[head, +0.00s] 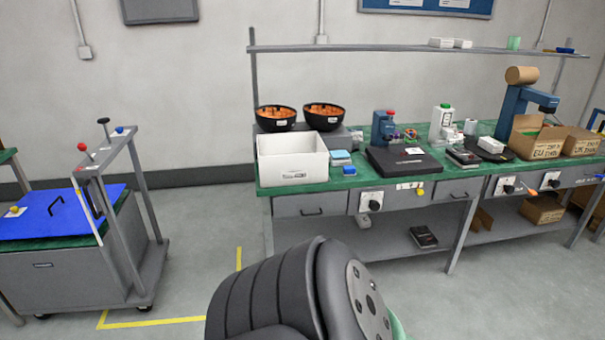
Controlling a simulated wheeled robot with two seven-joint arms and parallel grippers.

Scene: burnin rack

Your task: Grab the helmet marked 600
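No helmet marked 600 can be made out. Two black, round, bowl-like objects stand side by side at the left end of the green-topped bench, a left one (276,123) and a right one (323,121). Both have orange insides and small white labels too small to read; I cannot tell whether they are upturned helmets. Neither of my grippers is in view. A dark ribbed part, apparently of my own arm, fills the bottom middle.
A white bin (292,163) stands on the front left of the bench (350,181). Cardboard boxes (538,140) are at the right. A grey cart with a blue top (55,217) stands at left. Floor between cart and bench is clear, with yellow tape (150,324).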

